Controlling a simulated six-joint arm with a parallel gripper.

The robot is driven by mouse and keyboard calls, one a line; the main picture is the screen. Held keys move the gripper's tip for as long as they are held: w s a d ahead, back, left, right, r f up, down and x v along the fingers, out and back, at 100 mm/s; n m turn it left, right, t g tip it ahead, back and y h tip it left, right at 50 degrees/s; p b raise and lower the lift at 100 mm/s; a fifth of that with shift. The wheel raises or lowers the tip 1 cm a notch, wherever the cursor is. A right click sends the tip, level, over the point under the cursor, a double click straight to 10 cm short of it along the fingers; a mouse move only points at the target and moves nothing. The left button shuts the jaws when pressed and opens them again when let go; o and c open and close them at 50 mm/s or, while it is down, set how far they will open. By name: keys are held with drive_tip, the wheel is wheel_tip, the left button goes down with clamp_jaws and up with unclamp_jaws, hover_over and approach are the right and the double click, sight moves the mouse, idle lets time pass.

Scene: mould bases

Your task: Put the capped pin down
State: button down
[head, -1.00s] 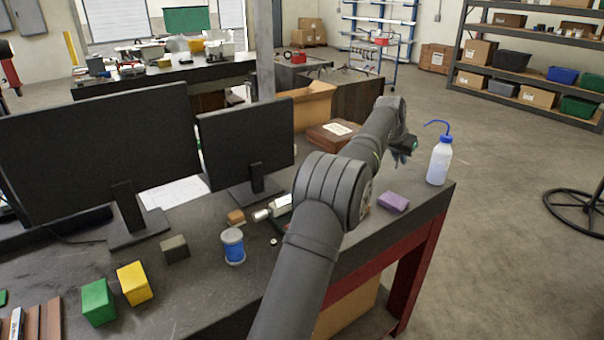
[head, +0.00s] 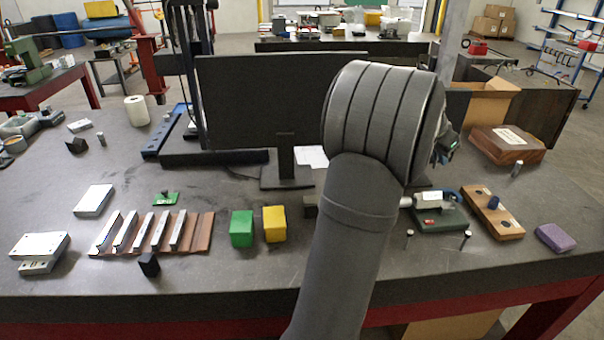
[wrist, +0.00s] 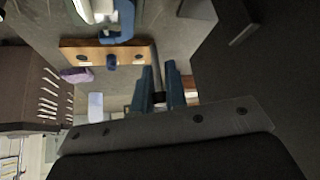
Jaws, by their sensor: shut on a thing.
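My gripper (wrist: 161,88) shows in the wrist view with its two blue-grey fingers close together on a small dark thing (wrist: 159,98), which I take to be the capped pin. Its cap and lower end cannot be made out. In the head view my gripper (head: 447,147) is mostly hidden behind my arm. A wooden block with holes (head: 508,225) lies at the right of the bench, with a blue-topped piece (head: 493,202) standing in it. The block also shows in the wrist view (wrist: 80,50), apart from my fingers.
A purple block (head: 556,238) lies right of the wooden block. Small upright pins (head: 409,237) stand near a green device (head: 440,220). A monitor (head: 270,100), a brown box (head: 507,144), and green (head: 241,228) and yellow (head: 274,223) blocks surround my arm.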

drive_tip(key=w+a+n+t+y, duration=0.1)
drive_tip(key=w+a+n+y, duration=0.3)
drive_tip(key=a, duration=2)
drive_tip(key=w+a+f+n+t+y, duration=0.15)
drive_tip(key=a+n, duration=0.55)
drive_tip(key=a, duration=1.8)
drive_tip(key=w+a+n+t+y, duration=0.15)
drive_tip(key=w+a+n, duration=0.3)
drive_tip(key=a, duration=1.95)
drive_tip(key=shift+n+y, duration=0.35)
drive_tip(key=shift+y, duration=0.05)
drive_tip(key=a+f, duration=0.2)
drive_tip(key=a, duration=0.2)
drive_tip(key=s+a+f, duration=0.1)
drive_tip(key=a+f, duration=0.1)
drive_tip(key=a, duration=0.2)
drive_tip(key=a+f, duration=0.2)
drive_tip(key=a, duration=0.2)
drive_tip(key=shift+s+f, duration=0.2)
drive_tip(key=shift+f, duration=0.1)
drive_tip(key=shift+a+f, duration=0.1)
drive_tip(key=shift+a, duration=0.1)
drive_tip(key=shift+f, duration=2)
drive_tip(key=shift+f, duration=0.1)
